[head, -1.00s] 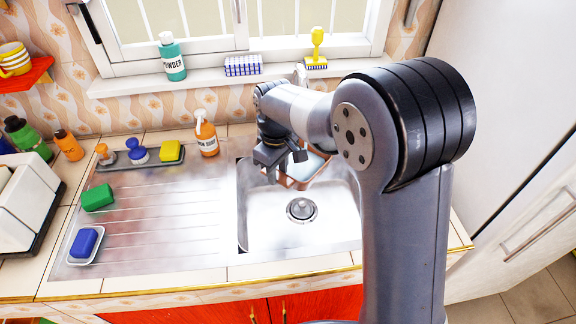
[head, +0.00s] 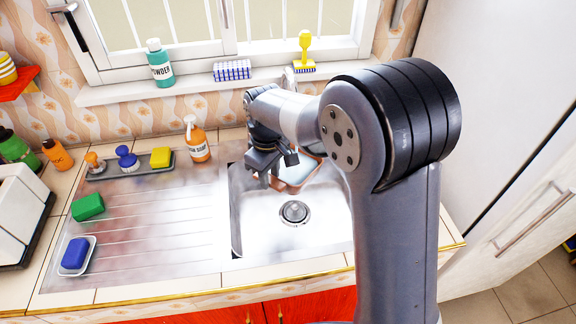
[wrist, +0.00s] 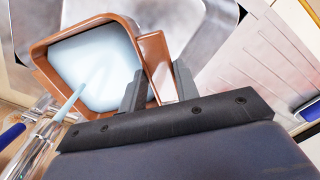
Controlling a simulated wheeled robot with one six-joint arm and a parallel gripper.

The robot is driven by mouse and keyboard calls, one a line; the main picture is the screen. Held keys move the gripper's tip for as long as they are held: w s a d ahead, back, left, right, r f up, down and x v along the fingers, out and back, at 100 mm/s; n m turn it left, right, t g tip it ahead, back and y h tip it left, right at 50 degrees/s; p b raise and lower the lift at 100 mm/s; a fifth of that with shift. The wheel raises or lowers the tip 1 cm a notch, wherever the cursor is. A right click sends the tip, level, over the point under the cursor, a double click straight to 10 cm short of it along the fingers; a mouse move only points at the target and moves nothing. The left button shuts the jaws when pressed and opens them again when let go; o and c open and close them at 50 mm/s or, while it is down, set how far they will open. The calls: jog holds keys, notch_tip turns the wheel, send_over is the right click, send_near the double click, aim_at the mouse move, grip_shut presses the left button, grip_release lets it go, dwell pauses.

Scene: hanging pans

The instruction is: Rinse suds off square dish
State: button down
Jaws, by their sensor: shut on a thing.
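The square dish (wrist: 95,65) has an orange-brown rim and a pale blue-white inside. In the wrist view my gripper (wrist: 158,85) is shut on its brown handle or side piece, with one dark finger on each side. A pale blue stream (wrist: 72,101) runs from the metal tap (wrist: 42,128) into the dish. I cannot tell suds from water on its inside. In the head view the dish (head: 294,182) is tilted above the back of the sink (head: 265,228), partly hidden by my arm. My gripper (head: 277,168) is beside it.
A soap bottle (head: 196,140) stands left behind the sink. The ridged drainboard (head: 150,220) is mostly clear, with a green sponge (head: 88,207) and a blue one (head: 74,253) at its left.

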jog(key=shift+s+a, duration=0.1)
jog(key=shift+a, duration=0.05)
jog(key=s+a+b, duration=0.1)
jog(key=s+a, duration=0.1)
jog(key=s, duration=0.5)
jog(key=shift+s+a, duration=0.15)
jog(key=shift+s, duration=0.05)
dwell(0.5)
jog(key=shift+r, duration=0.1)
dwell(1.1)
jog(key=s+a+r+p, duration=0.1)
jog(key=s+r+p, duration=0.1)
jog(key=s+r, duration=0.2)
jog(key=shift+s+a+p, duration=0.2)
jog(key=shift+s+p, duration=0.15)
jog(key=shift+s, duration=0.05)
dwell(0.9)
